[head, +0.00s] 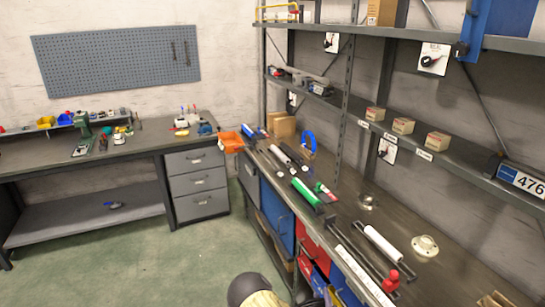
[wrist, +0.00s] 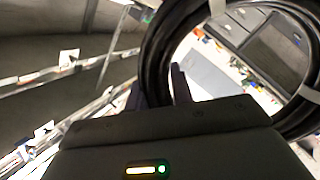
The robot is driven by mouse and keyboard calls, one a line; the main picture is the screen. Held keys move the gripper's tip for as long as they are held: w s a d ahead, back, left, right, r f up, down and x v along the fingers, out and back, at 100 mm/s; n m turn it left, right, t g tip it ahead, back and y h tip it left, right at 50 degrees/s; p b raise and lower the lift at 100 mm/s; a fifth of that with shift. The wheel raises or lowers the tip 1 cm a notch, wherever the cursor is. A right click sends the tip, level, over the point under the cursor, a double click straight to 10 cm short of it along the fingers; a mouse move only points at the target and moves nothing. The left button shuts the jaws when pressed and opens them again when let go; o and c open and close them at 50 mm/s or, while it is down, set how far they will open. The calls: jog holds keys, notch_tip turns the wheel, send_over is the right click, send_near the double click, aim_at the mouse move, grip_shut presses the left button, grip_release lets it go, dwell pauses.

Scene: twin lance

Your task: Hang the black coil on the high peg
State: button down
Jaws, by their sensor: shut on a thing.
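The black coil (wrist: 152,50) fills the upper right of the wrist view as a thick ring of several loops with pale bands. My gripper (wrist: 158,88) is shut on the coil's near left part, and the ring stands up beyond the fingers. The exact contact is partly hidden by the dark loops. In the head view, a grey pegboard (head: 110,62) hangs on the far wall at upper left. Two thin dark upright shapes (head: 186,52) show near its right end. I cannot tell whether either is the high peg. My gripper is not clearly visible in the head view.
A workbench (head: 140,145) with drawers (head: 196,182) stands below the pegboard. A long bench (head: 345,205) with tubes and tools runs along the right, under shelves (head: 455,155) holding small boxes. An orange bin (head: 230,141) sits at the corner. Green floor (head: 130,260) is clear at lower left.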

jog(key=s+f, duration=0.4)
jog(key=f, duration=0.1)
jog(key=shift+s+f, duration=0.2)
jog(key=shift+s, duration=0.1)
dwell(0.4)
